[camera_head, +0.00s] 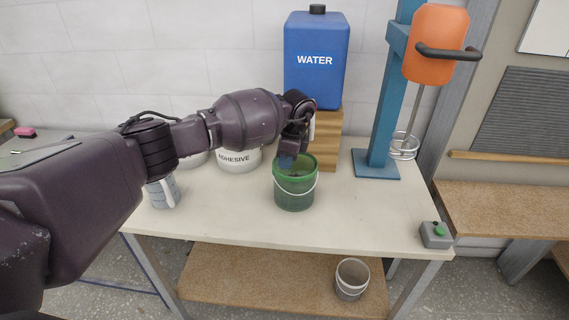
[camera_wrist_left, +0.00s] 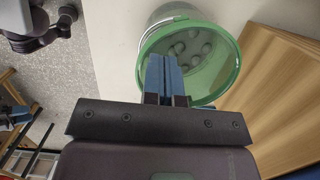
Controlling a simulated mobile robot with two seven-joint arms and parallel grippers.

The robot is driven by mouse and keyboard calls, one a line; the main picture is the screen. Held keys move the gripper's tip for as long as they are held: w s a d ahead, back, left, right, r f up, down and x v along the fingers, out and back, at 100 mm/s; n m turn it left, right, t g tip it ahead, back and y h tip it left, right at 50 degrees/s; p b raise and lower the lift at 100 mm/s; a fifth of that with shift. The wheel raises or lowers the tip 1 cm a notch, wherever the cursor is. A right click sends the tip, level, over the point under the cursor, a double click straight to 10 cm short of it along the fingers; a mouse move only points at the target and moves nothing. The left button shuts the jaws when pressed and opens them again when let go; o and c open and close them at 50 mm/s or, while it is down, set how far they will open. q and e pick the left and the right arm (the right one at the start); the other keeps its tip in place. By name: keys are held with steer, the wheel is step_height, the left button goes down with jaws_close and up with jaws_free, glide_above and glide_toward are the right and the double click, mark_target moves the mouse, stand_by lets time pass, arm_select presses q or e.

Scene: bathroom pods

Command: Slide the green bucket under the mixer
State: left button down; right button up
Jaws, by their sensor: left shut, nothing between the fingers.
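The green bucket (camera_head: 295,192) stands upright on the white table, in front of the wooden block. In the left wrist view I look down at its green rim (camera_wrist_left: 228,48), with several grey round shapes inside. My left gripper (camera_head: 287,161) is at the bucket's rim, its blue fingers (camera_wrist_left: 165,80) shut with nothing between them. They overlap the near rim; I cannot tell whether they touch it. The mixer stands right of the bucket: an orange head (camera_head: 434,40) on a blue post (camera_head: 387,110), with a wire whisk (camera_head: 404,146) hanging above the table. My right gripper is not in view.
A blue water container (camera_head: 316,60) sits on a wooden block (camera_head: 328,140) behind the bucket. A white adhesive tub (camera_head: 238,160) and a measuring jug (camera_head: 163,193) stand left. A control box (camera_head: 435,235) sits at the right corner. The table between bucket and mixer is clear.

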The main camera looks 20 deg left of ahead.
arm_select(q)
step_height(320, 180, up, 9)
steer(key=d, duration=0.1)
steer(key=shift+w+d+b, duration=0.2)
steer(key=shift+d+b, duration=0.05)
steer(key=shift+b, duration=0.1)
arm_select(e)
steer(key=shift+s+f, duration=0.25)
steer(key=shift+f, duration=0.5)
